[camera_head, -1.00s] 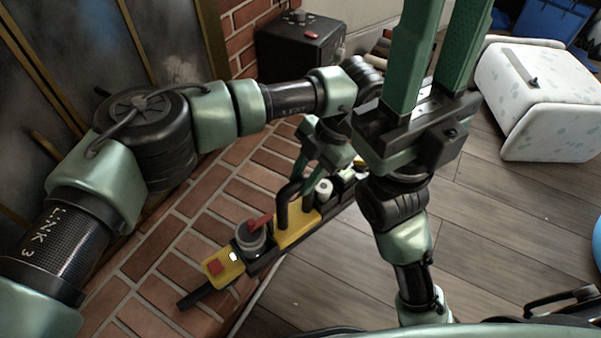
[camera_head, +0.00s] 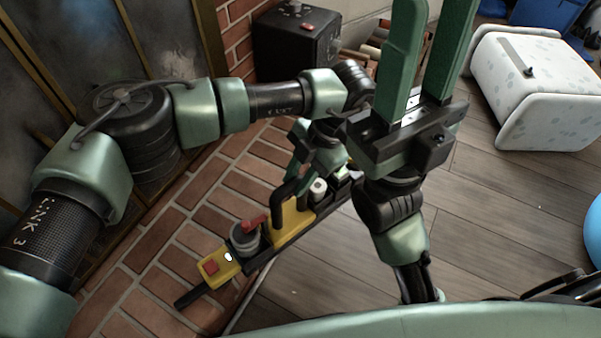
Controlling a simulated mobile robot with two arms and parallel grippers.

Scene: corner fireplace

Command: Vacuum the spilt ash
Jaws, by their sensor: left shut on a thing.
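A long yellow and black tool that looks like a hand vacuum (camera_head: 291,222) lies aslant over the brick hearth's edge in the head view. It has a red button, a grey round part with a red lever, and a black loop handle. My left gripper (camera_head: 304,165) is at the upper part of this tool, shut on it; the exact contact is partly hidden by my own arm. My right gripper (camera_head: 428,55) points up, its two green fingers apart with nothing between them. I cannot make out any spilt ash.
The brick hearth (camera_head: 160,255) runs along framed dark panels (camera_head: 150,40) at left. A black box (camera_head: 298,42) stands at the back beside stacked logs (camera_head: 375,50). The wooden floor (camera_head: 495,215) is clear at centre right.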

